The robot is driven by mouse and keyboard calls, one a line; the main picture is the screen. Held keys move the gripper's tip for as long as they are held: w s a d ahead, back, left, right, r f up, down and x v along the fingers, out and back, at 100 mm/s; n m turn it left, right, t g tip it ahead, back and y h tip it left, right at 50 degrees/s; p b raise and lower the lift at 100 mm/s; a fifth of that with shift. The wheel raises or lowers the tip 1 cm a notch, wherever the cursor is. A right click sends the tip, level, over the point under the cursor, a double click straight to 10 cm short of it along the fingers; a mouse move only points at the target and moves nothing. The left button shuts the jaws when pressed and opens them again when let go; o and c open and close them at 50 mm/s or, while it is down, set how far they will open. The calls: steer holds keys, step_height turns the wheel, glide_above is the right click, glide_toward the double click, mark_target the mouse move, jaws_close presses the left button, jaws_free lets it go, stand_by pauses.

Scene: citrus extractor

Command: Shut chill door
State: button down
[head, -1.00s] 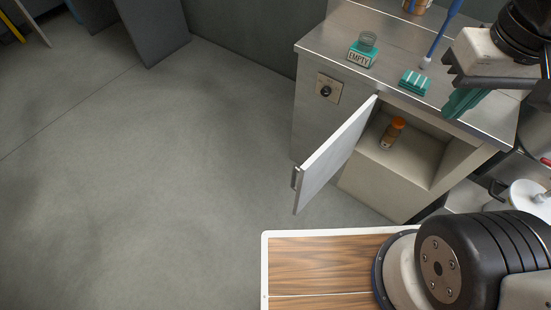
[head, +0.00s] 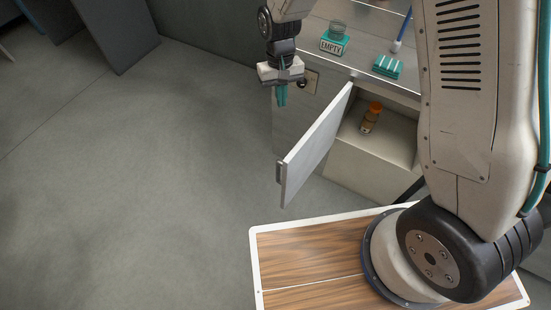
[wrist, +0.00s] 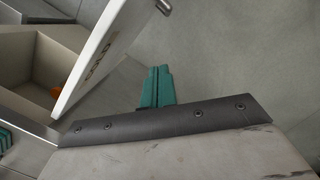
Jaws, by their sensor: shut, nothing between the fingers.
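The chill door (head: 318,148) is a white panel standing open from the steel cabinet, its handle (head: 279,171) on the free edge. It also shows in the wrist view (wrist: 97,57), with lettering on its face that I cannot fully read. My gripper (head: 282,96) has its teal fingers shut and empty, pointing down. It hangs to the left of the door, on the outer-face side, apart from it. The fingers also show in the wrist view (wrist: 157,87). Inside the open compartment (head: 390,145) stands a bottle with an orange cap (head: 371,117).
On the steel counter (head: 365,50) are a teal holder marked EMPTY (head: 334,40), a teal ribbed block (head: 388,66) and a blue-handled brush (head: 402,32). A knob on a plate (head: 306,82) is on the cabinet front behind my gripper. The floor (head: 150,190) at left is clear.

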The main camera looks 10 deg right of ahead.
steer(key=a+f, duration=0.4)
steer(key=f, duration=0.9)
steer(key=s+d+f, duration=0.1)
steer(key=s+f, duration=0.5)
steer(key=f, duration=0.3)
steer(key=shift+s+d+f+g, duration=0.15)
steer(key=shift+s+g, duration=0.15)
steer(key=shift+g, duration=0.1)
